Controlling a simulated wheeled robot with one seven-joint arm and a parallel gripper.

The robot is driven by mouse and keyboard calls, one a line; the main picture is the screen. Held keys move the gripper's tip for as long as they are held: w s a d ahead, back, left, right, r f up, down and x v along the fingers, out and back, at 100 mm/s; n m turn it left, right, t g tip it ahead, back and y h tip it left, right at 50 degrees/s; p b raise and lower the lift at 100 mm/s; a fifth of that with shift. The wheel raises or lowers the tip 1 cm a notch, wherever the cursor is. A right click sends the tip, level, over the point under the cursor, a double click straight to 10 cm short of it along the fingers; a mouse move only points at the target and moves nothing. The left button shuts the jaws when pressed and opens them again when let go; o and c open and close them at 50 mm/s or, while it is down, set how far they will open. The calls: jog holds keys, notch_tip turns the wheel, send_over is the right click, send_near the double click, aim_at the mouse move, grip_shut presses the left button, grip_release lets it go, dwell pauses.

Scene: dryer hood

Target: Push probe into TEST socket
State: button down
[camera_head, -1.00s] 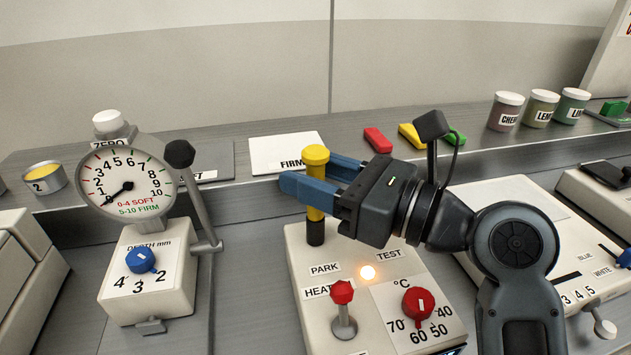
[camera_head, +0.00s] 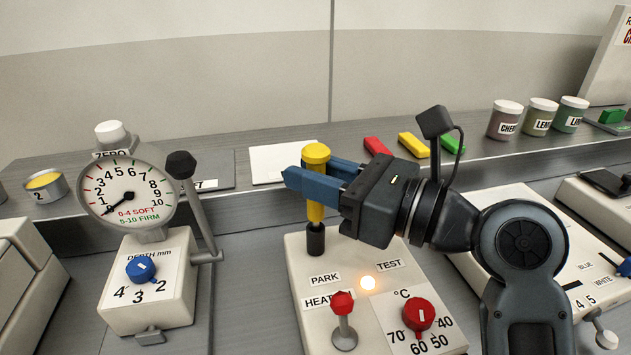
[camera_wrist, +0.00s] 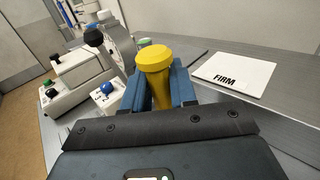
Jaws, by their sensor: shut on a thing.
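The probe is a yellow rod with a wide yellow cap (camera_head: 316,154) and a dark lower part (camera_head: 316,240). It stands about upright at the back left of the white heater box (camera_head: 300,262), above the PARK label (camera_head: 324,278). I cannot tell whether its lower end is still inside a hole there. My gripper (camera_head: 312,185) comes from the right, its blue fingers shut on the probe below the cap. The wrist view shows the cap (camera_wrist: 153,58) between the fingers. The TEST label (camera_head: 388,265) is right of PARK; my gripper hides any socket behind it.
A red lever (camera_head: 343,303), a lit lamp (camera_head: 368,283) and a red temperature knob (camera_head: 419,315) are on the box front. A dial gauge (camera_head: 127,194) with a lever arm stands left. Red, yellow and green blocks (camera_head: 412,145) and jars (camera_head: 539,118) line the back shelf.

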aim_at(329, 155)
notch_tip(329, 155, up, 3)
jog(key=shift+r, duration=0.1)
jog(key=s+d+r+p, duration=0.1)
jog(key=s+d+r, duration=0.4)
jog(key=d, duration=0.5)
jog(key=shift+s+d+r, duration=0.15)
jog(key=shift+s+r, duration=0.05)
jog(key=shift+r, duration=0.45)
jog(key=shift+w+p, duration=0.1)
jog(key=shift+p, duration=0.25)
jog(key=w+a+p, duration=0.1)
jog(key=w+p, duration=0.6)
jog(key=p, duration=0.2)
jog(key=shift+w+a, duration=0.35)
jog(key=shift+w, duration=0.05)
notch_tip(329, 155, down, 6)
jog(key=b, duration=0.1)
